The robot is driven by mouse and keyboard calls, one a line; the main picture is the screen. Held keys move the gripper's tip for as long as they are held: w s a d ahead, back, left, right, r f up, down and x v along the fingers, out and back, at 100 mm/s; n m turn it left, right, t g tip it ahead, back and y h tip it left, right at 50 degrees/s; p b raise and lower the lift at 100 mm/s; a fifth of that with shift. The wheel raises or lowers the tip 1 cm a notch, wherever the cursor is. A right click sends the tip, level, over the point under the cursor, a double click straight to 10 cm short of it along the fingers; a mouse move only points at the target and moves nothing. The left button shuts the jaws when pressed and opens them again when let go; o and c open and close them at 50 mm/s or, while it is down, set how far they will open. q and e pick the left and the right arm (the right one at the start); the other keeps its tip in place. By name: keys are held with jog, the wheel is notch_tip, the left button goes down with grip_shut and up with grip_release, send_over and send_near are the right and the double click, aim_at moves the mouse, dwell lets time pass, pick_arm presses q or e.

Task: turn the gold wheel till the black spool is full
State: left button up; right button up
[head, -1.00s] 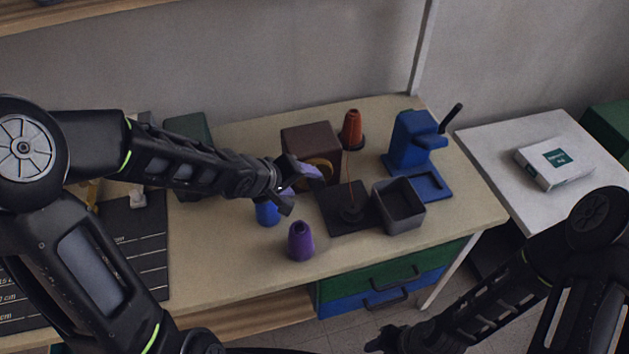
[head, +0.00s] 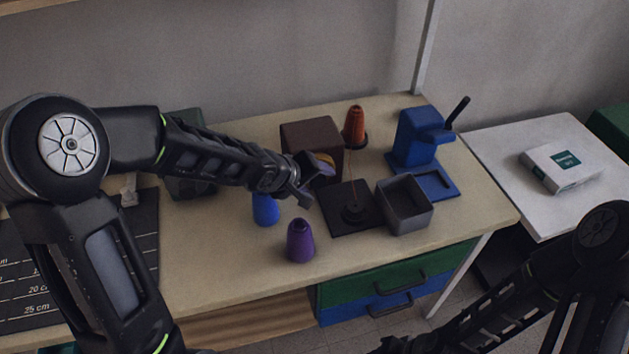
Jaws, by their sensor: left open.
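The gold wheel (head: 329,160) is on the front of a brown box (head: 312,137), partly hidden behind my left gripper. My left gripper (head: 313,182) is open at the wheel, with one finger over it and the other lower; I cannot tell if they touch it. The black spool (head: 353,211) sits on a dark square plate (head: 340,227) to the right of the wheel. A thin orange thread runs down to it from an orange cone (head: 355,124). How much thread is on the spool is too small to tell. My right gripper (head: 392,345) is partly cut off at the bottom edge.
A blue cone (head: 264,208) and a purple cone (head: 300,241) stand close below my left gripper. A grey open bin (head: 405,218) is right of the spool, and a blue device with a black crank (head: 416,137) is behind it. The table's front edge is clear.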

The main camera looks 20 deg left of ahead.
pick_arm(q)
grip_shut()
jog(key=shift+f+b, duration=0.15)
jog(key=shift+b, duration=0.45)
jog(key=g+y+b, duration=0.1)
jog(key=b, duration=0.2)
jog(key=y+b, duration=0.1)
jog(key=b, duration=0.2)
jog(key=shift+w+d+f+m+g, duration=0.1)
jog(key=shift+w+d+m+g, duration=0.05)
jog(key=shift+d+m+g, duration=0.25)
jog(key=shift+r+g+y+b, duration=0.25)
jog(key=shift+g+y+b, duration=0.15)
jog(key=shift+y+b, duration=0.3)
jog(key=shift+d+r+g+y, duration=0.1)
jog(key=shift+r+g+y, duration=0.05)
jog(key=shift+g+y, duration=0.3)
jog(key=shift+m+g+y, duration=0.25)
jog(key=shift+m+y, duration=0.05)
jog(key=shift+y, duration=0.25)
grip_release()
jog(key=shift+w, duration=0.1)
